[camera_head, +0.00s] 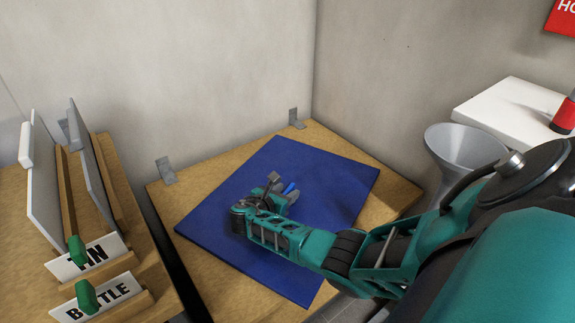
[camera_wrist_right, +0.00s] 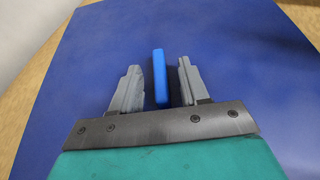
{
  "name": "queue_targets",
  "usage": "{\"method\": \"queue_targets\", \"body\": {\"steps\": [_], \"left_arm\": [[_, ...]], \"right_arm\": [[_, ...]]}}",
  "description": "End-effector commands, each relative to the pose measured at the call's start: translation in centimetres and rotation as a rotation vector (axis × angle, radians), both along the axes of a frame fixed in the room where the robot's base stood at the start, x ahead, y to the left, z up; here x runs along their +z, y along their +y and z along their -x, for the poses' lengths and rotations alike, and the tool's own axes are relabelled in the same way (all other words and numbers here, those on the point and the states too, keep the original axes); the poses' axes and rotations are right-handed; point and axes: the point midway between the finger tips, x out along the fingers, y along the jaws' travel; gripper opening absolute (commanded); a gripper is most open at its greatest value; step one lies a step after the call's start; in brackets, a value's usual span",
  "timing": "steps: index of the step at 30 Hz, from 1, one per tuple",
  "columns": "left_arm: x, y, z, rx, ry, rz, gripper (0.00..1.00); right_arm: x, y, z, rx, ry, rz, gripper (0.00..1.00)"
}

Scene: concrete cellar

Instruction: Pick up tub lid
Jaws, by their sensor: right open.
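The tub lid is a bright blue piece (camera_wrist_right: 160,78) seen edge-on as a narrow upright strip in the right wrist view. It is between the two grey fingers of my right gripper (camera_wrist_right: 156,85), with a gap on each side. In the head view only a small bit of the blue lid (camera_head: 290,187) shows beside the fingers. My right gripper (camera_head: 283,190) is open over the dark blue mat (camera_head: 330,182). Whether the lid touches the mat is hard to tell. My left gripper is not in view.
The mat lies on a wooden table (camera_head: 399,191) against the concrete walls. At left a wooden rack holds grey panels (camera_head: 42,190) and signs reading TIN (camera_head: 90,258) and BOTTLE (camera_head: 104,298). A grey bin (camera_head: 462,150) and white surface (camera_head: 508,112) stand at right. Most of the mat is clear.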

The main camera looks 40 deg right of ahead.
Motion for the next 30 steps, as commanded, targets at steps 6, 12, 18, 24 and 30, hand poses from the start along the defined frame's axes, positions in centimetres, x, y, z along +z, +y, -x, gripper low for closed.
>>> {"method": "queue_targets", "body": {"steps": [6,12,18,24,30], "left_arm": [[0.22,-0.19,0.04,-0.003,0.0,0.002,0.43],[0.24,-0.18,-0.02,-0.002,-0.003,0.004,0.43],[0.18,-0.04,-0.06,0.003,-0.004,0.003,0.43],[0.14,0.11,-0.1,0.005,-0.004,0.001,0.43],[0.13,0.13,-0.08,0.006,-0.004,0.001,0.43]], "right_arm": [[0.06,0.0,0.0,0.0,0.0,-0.001,0.41],[0.06,0.03,0.02,0.0,0.0,-0.001,0.22],[0.04,0.04,0.02,0.0,0.001,-0.001,0.03],[0.04,0.06,0.03,0.0,0.001,-0.001,0.0],[0.18,0.03,-0.05,0.001,-0.002,0.002,0.0]]}}
